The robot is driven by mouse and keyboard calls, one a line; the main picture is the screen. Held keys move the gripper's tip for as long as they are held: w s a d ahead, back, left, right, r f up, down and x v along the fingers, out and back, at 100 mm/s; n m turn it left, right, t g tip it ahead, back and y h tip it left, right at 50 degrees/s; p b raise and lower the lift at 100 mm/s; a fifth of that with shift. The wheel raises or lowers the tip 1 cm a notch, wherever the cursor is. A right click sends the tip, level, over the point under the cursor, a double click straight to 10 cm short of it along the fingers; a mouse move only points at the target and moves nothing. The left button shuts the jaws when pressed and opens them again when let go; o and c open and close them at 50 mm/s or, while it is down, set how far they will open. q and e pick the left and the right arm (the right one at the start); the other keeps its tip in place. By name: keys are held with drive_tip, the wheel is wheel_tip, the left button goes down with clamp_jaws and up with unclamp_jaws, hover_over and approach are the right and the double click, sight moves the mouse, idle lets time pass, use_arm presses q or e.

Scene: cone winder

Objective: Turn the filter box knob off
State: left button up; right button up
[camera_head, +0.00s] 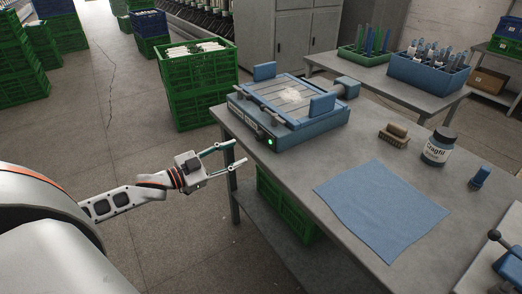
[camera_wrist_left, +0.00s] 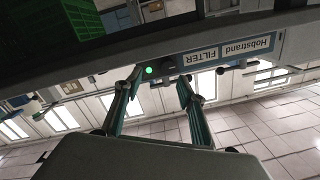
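The filter box (camera_head: 312,128) is a blue-grey unit on the near left end of the bench. Its front face has a lit green lamp (camera_head: 270,141) and a small dark knob (camera_head: 261,133) beside it. In the left wrist view the picture is upside down; the box face (camera_wrist_left: 215,52) shows a "Hobstrand FILTER" label, the lit lamp (camera_wrist_left: 148,70) and a dark spot that seems to be the knob (camera_wrist_left: 168,60). The knob's setting is too small to tell. My left gripper (camera_head: 239,154) is open and empty, in front of the face and apart from it. My right gripper is not in view.
A blue cloth (camera_head: 380,207), brush (camera_head: 394,135), dark jar (camera_head: 438,147) and small blue item (camera_head: 480,177) lie on the bench (camera_head: 290,180). A green crate (camera_head: 197,85) stands on the floor behind my left gripper. Another green crate (camera_head: 285,205) sits beneath the bench.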

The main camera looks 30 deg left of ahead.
sight(257, 136)
use_arm(q)
drive_tip(key=shift+m+h, duration=0.4)
drive_tip(key=shift+h, duration=0.1)
drive_tip(key=w+b, duration=0.1)
drive_tip(key=w, duration=0.3)
drive_tip(key=w+r+b, duration=0.1)
drive_tip(key=w, duration=0.1)
drive_tip(key=shift+w+d+r+b, duration=0.1)
drive_tip(key=shift+w+d+b, duration=0.2)
drive_tip(key=shift+w+d, duration=0.05)
drive_tip(key=shift+x, duration=1.2)
drive_tip(key=shift+r, duration=0.15)
drive_tip(key=c, duration=1.1)
